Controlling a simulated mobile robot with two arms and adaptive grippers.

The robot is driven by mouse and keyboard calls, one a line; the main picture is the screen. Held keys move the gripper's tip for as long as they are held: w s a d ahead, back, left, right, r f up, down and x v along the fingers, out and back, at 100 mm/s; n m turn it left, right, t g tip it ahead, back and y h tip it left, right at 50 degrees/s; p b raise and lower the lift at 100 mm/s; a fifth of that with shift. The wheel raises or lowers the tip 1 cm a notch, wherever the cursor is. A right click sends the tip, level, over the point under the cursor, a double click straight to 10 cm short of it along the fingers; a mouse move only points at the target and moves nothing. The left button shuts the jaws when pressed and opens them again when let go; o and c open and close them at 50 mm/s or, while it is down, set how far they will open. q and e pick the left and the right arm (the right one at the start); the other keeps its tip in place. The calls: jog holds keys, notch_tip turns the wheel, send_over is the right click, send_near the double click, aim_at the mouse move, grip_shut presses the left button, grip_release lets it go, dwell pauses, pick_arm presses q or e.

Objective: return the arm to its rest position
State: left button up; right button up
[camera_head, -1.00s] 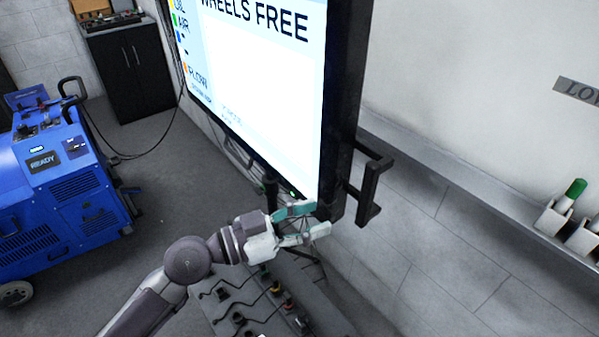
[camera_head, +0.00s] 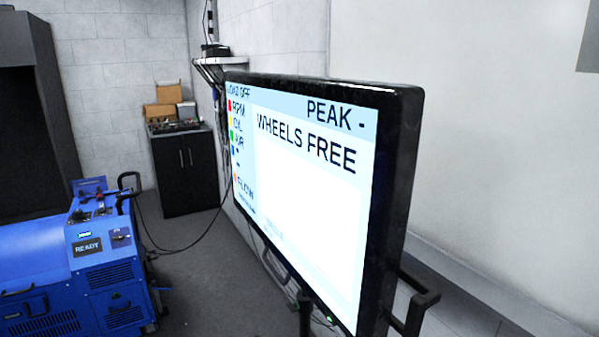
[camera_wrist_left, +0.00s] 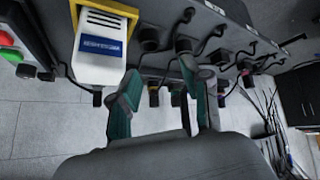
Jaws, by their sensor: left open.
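My left gripper (camera_wrist_left: 158,80) shows in the left wrist view with its two teal-padded fingers spread apart. Nothing is between the fingers. The fingers point up toward a grey panel (camera_wrist_left: 215,20) with a row of dark plugs and cables, seen behind them. I cannot tell how far the fingertips are from it. My left arm is not in the head view, so its overall pose is hidden. My right gripper is in neither view.
A white unit in a yellow holder (camera_wrist_left: 103,45) is close to the left finger. A large screen (camera_head: 310,190) reading "WHEELS FREE" stands in the head view, with a black bracket (camera_head: 415,305) below. A blue machine (camera_head: 85,265) and black cabinet (camera_head: 187,170) stand left.

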pick_arm(q)
jog(key=s+a+f+g+y, duration=0.1)
jog(key=s+f, duration=0.4)
jog(key=s, duration=0.6)
jog(key=s+a+f+g+y, duration=0.1)
jog(key=s+a+f+g, duration=0.2)
jog(key=s, duration=0.9)
jog(key=s+a+f+n+g+y, duration=0.1)
jog(key=s+a+f, duration=0.3)
jog(key=s+f, duration=0.4)
jog(key=s+g, duration=0.1)
jog(key=s, duration=0.3)
jog(key=shift+a+f+y, duration=0.15)
jog(key=shift+a+y, duration=0.2)
jog(key=shift+y, duration=0.05)
